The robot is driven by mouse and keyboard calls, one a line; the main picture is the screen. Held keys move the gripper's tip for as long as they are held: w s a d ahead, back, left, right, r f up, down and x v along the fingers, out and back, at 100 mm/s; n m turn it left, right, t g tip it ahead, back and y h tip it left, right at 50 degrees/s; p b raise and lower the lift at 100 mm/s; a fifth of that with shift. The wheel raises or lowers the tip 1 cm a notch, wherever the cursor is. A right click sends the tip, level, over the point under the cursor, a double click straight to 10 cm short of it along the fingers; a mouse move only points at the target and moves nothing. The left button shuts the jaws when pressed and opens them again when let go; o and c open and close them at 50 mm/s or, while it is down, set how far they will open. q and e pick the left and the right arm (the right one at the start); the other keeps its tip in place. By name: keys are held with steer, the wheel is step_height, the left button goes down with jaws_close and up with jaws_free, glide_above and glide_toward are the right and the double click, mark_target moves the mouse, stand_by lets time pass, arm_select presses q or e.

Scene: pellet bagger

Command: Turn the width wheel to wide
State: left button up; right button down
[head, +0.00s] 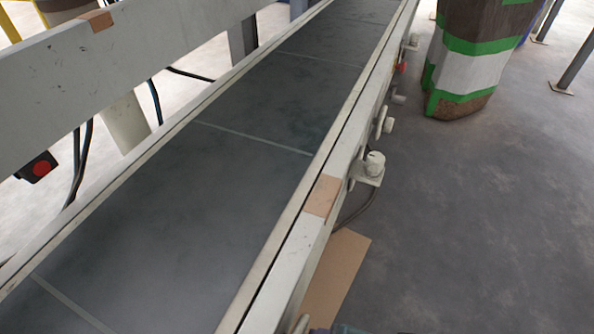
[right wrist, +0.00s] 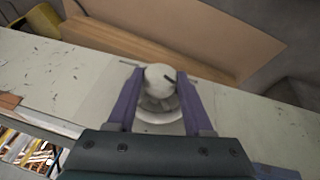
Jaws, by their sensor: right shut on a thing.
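A pale round knob (right wrist: 158,76) with a paler disc (right wrist: 160,117) below it shows in the middle of the right wrist view; I take it for the width wheel. A short dark mark lies on the upper right of the knob. My right gripper (right wrist: 160,73) has its two purple fingers on either side of the knob and is shut on it. The dark gripper body hides the lower part of that view. The head view does not clearly show this wheel, and my left gripper is not in view.
In the head view a grey conveyor belt (head: 215,190) runs between pale rails. Small fittings (head: 374,166) stick out from the right rail. A green-and-white-banded brown object (head: 475,60) stands at the upper right. Grey floor (head: 470,220) is clear at the right. A red button (head: 40,168) is at the left.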

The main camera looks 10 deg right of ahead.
steer(key=shift+s+a+f+t+h, duration=0.1)
steer(key=shift+s+t+h, duration=0.1)
steer(key=shift+t+h, duration=0.25)
stand_by(0.4)
steer(key=shift+c, duration=1.5)
jaws_free()
steer(key=shift+w, duration=0.1)
steer(key=p+v, duration=0.7)
steer(key=v, duration=0.3)
